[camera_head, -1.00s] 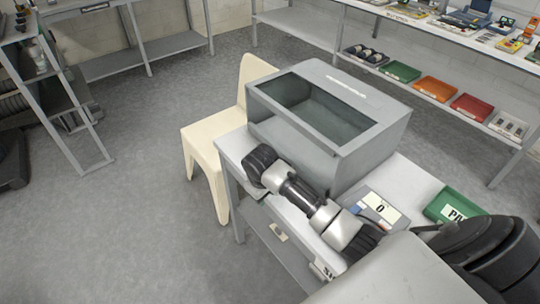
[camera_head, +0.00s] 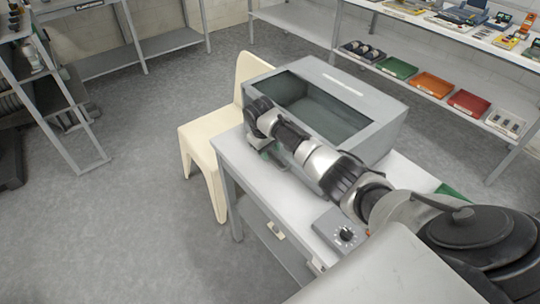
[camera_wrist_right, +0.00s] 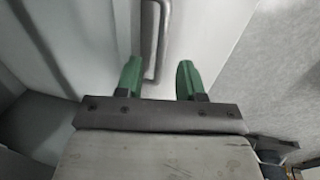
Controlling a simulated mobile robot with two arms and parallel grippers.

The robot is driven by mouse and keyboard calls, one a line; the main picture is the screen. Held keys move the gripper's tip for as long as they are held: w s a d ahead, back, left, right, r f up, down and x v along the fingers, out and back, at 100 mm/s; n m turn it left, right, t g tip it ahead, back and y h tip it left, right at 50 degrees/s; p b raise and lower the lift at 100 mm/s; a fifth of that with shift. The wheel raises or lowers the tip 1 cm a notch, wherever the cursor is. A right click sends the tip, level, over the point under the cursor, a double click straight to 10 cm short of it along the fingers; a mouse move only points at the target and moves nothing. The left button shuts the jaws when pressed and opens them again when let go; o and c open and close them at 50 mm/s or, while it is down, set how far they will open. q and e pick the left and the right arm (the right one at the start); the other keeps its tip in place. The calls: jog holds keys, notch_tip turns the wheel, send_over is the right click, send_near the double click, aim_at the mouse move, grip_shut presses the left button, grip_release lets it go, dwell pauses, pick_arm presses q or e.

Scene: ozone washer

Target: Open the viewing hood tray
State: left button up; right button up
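The viewing hood (camera_head: 372,138) is a grey box with a dark sloping window on top, standing on a white table. My right arm crosses in front of it and hides most of its front face. My right gripper (camera_head: 268,150) points down by the hood's near left corner, partly hidden by the wrist. In the right wrist view its two green fingers (camera_wrist_right: 160,72) are spread apart. A grey bar handle (camera_wrist_right: 160,38) on a pale panel reaches between them, closer to the left finger; contact cannot be told. My left gripper is out of view.
The white table (camera_head: 240,160) has a small box with a black knob (camera_head: 346,234) near its front edge. A cream chair (camera_head: 203,145) stands left of the hood. A green tray (camera_head: 447,191) shows behind my arm. Shelves (camera_head: 455,95) line the back right.

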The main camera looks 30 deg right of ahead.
aim_at(270, 159)
jog(key=shift+d+f, duration=0.15)
jog(key=shift+f, duration=0.65)
jog(key=shift+d+f, duration=0.15)
jog(key=shift+f, duration=0.65)
grip_shut()
